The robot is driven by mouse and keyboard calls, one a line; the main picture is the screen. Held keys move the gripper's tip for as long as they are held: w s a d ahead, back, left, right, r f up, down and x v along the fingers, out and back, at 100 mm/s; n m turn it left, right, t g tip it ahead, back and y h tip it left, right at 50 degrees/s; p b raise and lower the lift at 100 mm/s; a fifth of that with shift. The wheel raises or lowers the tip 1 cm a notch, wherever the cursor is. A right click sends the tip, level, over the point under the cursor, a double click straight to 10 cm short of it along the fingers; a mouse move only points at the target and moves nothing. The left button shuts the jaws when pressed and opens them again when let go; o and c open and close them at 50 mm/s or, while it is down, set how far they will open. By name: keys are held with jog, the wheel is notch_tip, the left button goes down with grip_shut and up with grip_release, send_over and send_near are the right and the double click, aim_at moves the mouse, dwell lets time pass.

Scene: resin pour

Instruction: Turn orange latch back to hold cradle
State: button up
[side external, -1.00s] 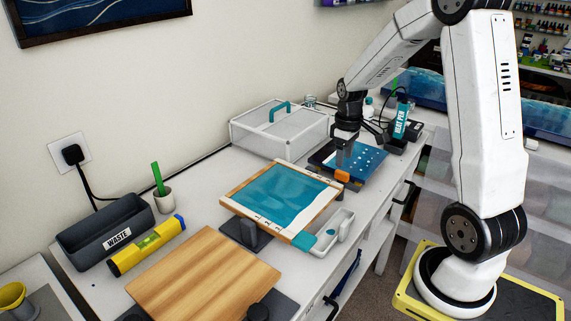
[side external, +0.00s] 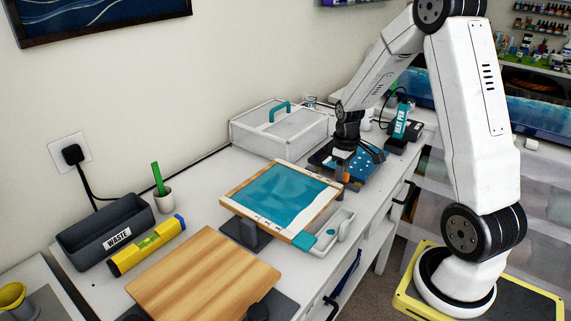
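The teal-topped framed panel (side external: 283,193) rests level on a dark stand (side external: 244,233) in the middle of the bench; I take this as the cradle.
A white lidded box (side external: 279,130) stands at the back. A white tray (side external: 333,231) sits right of the panel. A wooden board (side external: 205,280) lies in front.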

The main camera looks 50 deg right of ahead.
grip_shut()
jog(key=shift+m, duration=0.4)
jog(key=m, duration=0.3)
jog(key=shift+m, duration=0.3)
jog(key=m, duration=1.3)
jog(key=shift+m, duration=0.3)
jog(key=o, duration=0.7)
grip_release()
